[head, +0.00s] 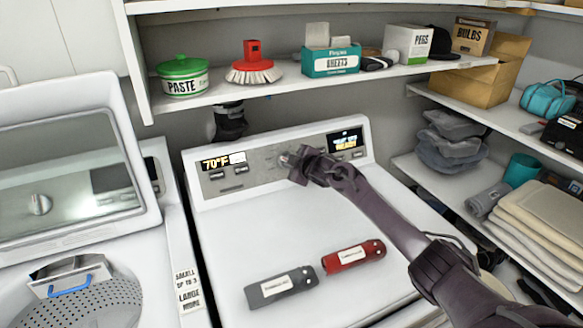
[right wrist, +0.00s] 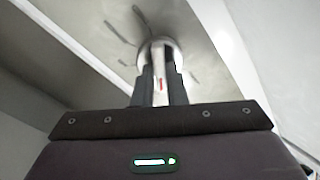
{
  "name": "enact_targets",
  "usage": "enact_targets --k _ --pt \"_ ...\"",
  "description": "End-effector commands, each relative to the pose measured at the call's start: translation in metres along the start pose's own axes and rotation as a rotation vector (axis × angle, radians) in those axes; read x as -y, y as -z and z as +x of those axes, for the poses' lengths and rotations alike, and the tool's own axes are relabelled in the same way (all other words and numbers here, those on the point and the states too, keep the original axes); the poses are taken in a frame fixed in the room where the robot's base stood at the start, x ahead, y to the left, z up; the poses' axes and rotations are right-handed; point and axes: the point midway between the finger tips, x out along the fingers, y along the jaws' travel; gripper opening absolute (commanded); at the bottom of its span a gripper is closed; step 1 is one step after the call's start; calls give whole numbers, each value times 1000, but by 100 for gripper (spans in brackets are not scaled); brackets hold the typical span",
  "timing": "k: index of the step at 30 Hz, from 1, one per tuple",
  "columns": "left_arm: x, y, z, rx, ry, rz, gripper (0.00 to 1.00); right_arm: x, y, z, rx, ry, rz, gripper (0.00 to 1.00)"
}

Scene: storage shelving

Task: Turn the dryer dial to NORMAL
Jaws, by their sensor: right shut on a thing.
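The white dryer (head: 235,230) stands in the middle of the head view, with a grey control panel (head: 262,163) along its raised back. My right arm reaches in from the lower right, and my right gripper (head: 290,160) is at the panel's middle, covering most of the dial there. In the right wrist view the round, pale dial (right wrist: 157,50) shows, with my right gripper (right wrist: 158,82) shut on its light grip bar, which has a red mark. Dark marks lie around the dial on the panel, but their labels cannot be read. My left gripper is not in view.
A shelf above holds a paste tub (head: 183,77), a brush and boxes. An open washer (head: 70,190) stands left; loaded shelves stand right.

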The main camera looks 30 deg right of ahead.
Motion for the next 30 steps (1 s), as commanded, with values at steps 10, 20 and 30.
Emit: enact_targets --k 10,20,30 --pt "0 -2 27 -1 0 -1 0 2 -3 1 2 25 -333 0" --pt "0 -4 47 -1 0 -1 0 2 -2 1 0 48 -640 0" --pt "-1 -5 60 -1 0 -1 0 2 -2 1 1 68 -883 0"
